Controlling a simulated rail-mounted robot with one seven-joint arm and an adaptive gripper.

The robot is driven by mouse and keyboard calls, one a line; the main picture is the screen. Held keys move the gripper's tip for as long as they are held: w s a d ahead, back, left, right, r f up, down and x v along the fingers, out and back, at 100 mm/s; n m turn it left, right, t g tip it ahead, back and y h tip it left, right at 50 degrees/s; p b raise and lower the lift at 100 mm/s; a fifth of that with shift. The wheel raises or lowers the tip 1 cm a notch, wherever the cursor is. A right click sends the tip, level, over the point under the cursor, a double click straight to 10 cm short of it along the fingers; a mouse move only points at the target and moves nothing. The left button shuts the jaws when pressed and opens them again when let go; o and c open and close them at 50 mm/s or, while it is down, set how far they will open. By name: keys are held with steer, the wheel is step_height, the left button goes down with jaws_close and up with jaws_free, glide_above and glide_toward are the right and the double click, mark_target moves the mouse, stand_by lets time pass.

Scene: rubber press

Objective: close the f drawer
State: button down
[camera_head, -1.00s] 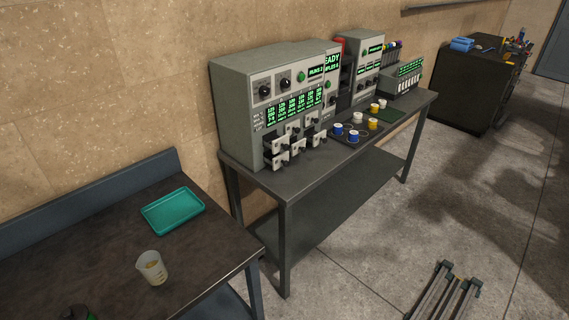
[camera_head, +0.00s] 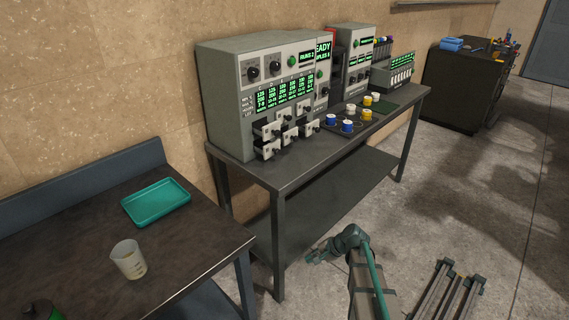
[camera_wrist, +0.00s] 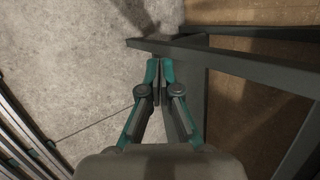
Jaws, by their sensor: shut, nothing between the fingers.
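The grey press machine (camera_head: 218,100) stands on the dark bench by the wall. Several small drawers with pale fronts and dark knobs stand out from its lower front, in an upper and a lower row. One drawer front (camera_head: 311,128) is at the right end of the lower row. The drawer letters are too small to read, so I cannot tell which is f. My gripper (camera_head: 318,253) is low in front of the bench, well below and apart from the drawers. In the wrist view my gripper (camera_wrist: 159,68) is shut and empty, above floor and bench frame; no drawer shows there.
The bench frame (camera_wrist: 235,67) is close to my gripper in the wrist view. A side table with a teal tray (camera_head: 156,203) and a beaker (camera_head: 128,260) is at left. Blue, white and yellow cups stand on a dark mat (camera_head: 348,132). Open floor (camera_head: 430,215) lies at right.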

steer(key=w+d+r+m+t+y+b, duration=0.1)
steer(key=w+r+m+t+y, duration=0.3)
steer(key=w+r+m, duration=0.75)
steer(key=w+d+r+m+t+y+b, duration=0.1)
steer(key=w+r+m+t, duration=0.6)
steer(key=r, duration=0.8)
steer(key=n+g+p, duration=0.1)
steer(key=g+p, duration=0.1)
steer(key=p, duration=0.1)
glide_toward(273, 155)
steer(key=w+a+r, duration=0.2)
steer(key=w, duration=0.1)
steer(key=shift+a, duration=0.25)
steer(key=shift+s, duration=0.1)
steer(key=x, duration=0.6)
steer(key=shift+w+a+r+b, duration=0.1)
steer(key=shift+w+r+b, duration=0.1)
steer(key=shift+w+b, duration=0.2)
steer(key=shift+r, duration=0.2)
